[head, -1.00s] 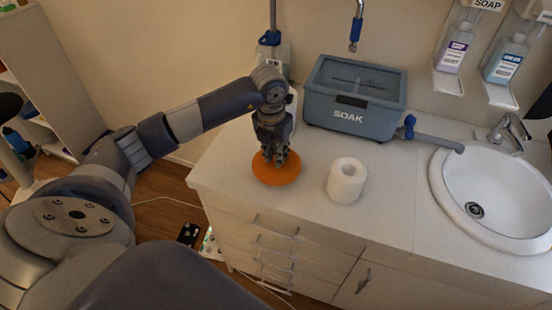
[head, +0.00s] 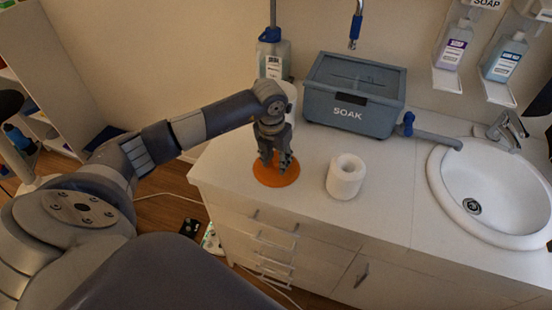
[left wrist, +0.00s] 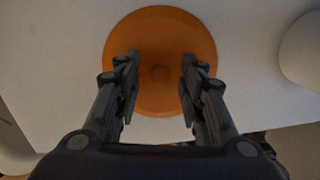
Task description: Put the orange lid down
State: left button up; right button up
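The orange lid (head: 276,178) is a flat disc lying on the white counter near its left end. In the left wrist view the lid (left wrist: 160,30) shows its round shape with a small knob (left wrist: 160,74) at its middle. My left gripper (head: 276,167) is right above the lid, pointing down. In the left wrist view its two fingers (left wrist: 159,88) stand apart on either side of the knob, with clear gaps and nothing between them. The gripper hides part of the lid in the head view. My right gripper is in neither view.
A grey-blue SOAK box (head: 350,113) with a tap and pipe stands behind. A large bottle (head: 273,58) is behind my left arm. A white sink (head: 480,175) is at right. The counter's front middle is clear.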

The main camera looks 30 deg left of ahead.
aim_at(273, 170)
pick_arm(q)
jog(key=shift+r, duration=0.1)
notch_tip(273, 170, up, 12)
jog(key=s+b, duration=0.1)
jog(key=b, duration=0.1)
jog(key=shift+s+b, duration=0.25)
jog(key=shift+b, duration=0.05)
dwell(0.5)
